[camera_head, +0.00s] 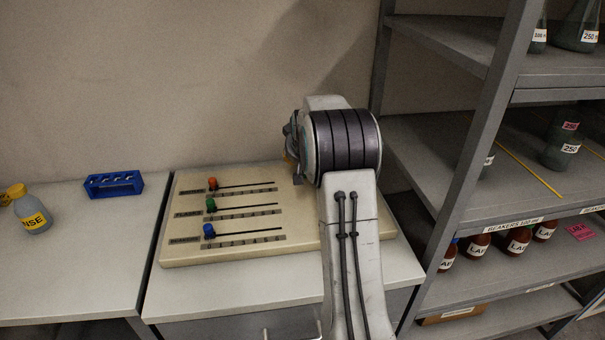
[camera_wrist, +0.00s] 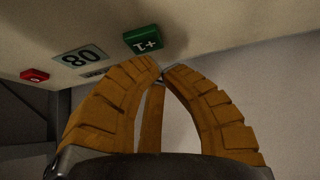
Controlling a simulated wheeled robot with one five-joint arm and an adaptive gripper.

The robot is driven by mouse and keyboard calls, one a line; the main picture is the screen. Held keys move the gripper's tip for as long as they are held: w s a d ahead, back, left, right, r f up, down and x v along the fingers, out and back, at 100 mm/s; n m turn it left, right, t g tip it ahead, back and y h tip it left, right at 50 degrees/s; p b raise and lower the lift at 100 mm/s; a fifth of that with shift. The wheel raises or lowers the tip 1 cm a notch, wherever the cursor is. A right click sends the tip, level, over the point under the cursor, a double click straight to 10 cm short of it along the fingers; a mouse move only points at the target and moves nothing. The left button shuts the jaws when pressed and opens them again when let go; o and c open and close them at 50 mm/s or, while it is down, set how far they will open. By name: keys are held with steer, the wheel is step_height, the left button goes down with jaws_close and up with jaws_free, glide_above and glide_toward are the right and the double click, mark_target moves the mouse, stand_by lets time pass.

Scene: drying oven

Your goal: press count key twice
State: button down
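A green key (camera_wrist: 143,40) marked +1 sits on the pale panel at the top of the wrist view; its marking looks turned over. To its left are a small display (camera_wrist: 80,58) with the digits 8 and 0 and a red key (camera_wrist: 35,75). In the head view my arm hides the keys and most of the gripper.
A beige panel (camera_head: 270,242) with red, green and blue slider knobs lies on the bench left of my arm. A blue rack (camera_head: 113,184) and a yellow-capped bottle (camera_head: 33,213) stand farther left. A grey shelf unit (camera_head: 440,165) with bottles and flasks stands close on the right.

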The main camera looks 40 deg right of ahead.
steer(key=shift+f, duration=0.15)
steer(key=shift+f+b, duration=0.3)
steer(key=shift+b, duration=0.15)
steer(key=shift+f+b, duration=0.45)
steer(key=shift+f, duration=0.1)
stand_by(1.0)
steer(key=shift+r, duration=0.15)
steer(key=shift+r+p, duration=0.7)
steer(key=shift+r, duration=0.15)
steer(key=shift+r+p, duration=1.85)
steer(key=shift+r, duration=0.65)
steer(key=c, duration=1.9)
jaws_free()
